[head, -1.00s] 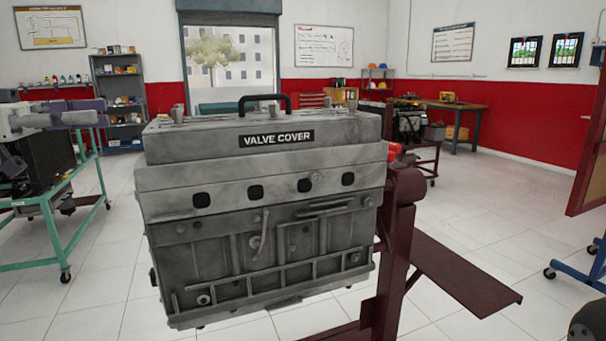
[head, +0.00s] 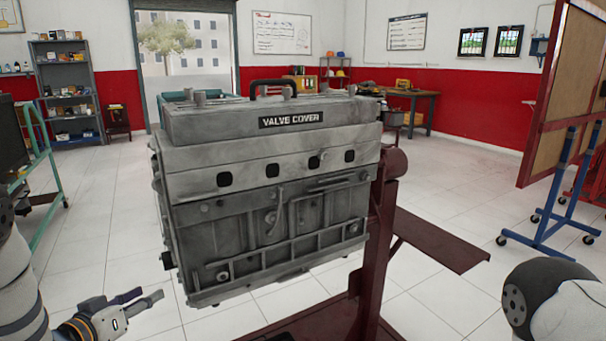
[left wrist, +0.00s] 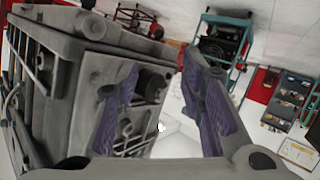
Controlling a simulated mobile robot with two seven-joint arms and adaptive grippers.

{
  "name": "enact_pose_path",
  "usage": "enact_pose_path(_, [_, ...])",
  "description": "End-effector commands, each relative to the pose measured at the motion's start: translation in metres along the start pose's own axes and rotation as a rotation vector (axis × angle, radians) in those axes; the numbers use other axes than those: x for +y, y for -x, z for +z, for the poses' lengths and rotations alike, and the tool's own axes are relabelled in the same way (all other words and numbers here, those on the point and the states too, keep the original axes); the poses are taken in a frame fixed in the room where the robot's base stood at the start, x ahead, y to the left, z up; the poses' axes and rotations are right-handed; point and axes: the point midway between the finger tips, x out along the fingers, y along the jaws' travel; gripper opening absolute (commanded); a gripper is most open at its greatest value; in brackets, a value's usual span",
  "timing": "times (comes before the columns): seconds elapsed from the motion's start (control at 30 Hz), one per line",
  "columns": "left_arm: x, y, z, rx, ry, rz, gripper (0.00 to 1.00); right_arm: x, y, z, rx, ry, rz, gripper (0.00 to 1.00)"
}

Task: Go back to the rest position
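My left gripper (head: 138,300) is at the lower left of the head view, left of the engine block and apart from it. In the left wrist view its two fingers (left wrist: 165,105) with purple pads stand apart with nothing between them. The engine (head: 265,235) with its valve cover (head: 225,120) and black handle (head: 272,86) is mounted on a dark red stand (head: 378,245). The engine's end also shows in the left wrist view (left wrist: 75,75). My right arm shows at the lower right of the head view, but its gripper is not visible.
A teal cart (head: 48,160) stands at the left, and a shelf (head: 68,90) is behind it. A board on a blue wheeled frame (head: 552,195) stands at the right. The stand's flat arm (head: 435,240) reaches right. Tiled floor is open between them.

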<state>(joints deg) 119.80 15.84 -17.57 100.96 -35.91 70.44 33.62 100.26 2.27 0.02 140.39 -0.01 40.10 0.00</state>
Motion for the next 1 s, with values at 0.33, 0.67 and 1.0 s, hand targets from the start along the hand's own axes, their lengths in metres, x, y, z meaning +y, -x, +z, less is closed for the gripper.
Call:
enact_pose_path(0.33, [0.045, 0.176, 0.288, -0.845, -0.001, -0.317, 0.36, 0.000, 0.000, -0.001, 0.002, 0.000, 0.000, 0.36])
enact_pose_path(0.67, [0.093, 0.341, 0.355, -1.357, -0.050, -0.355, 0.36, 0.000, 0.000, 0.000, 0.002, 0.000, 0.000, 0.36])
enact_pose_path(1.0, [0.094, 0.345, 0.355, -1.369, -0.052, -0.355, 0.36, 0.000, 0.000, 0.000, 0.001, 0.000, 0.000, 0.36])
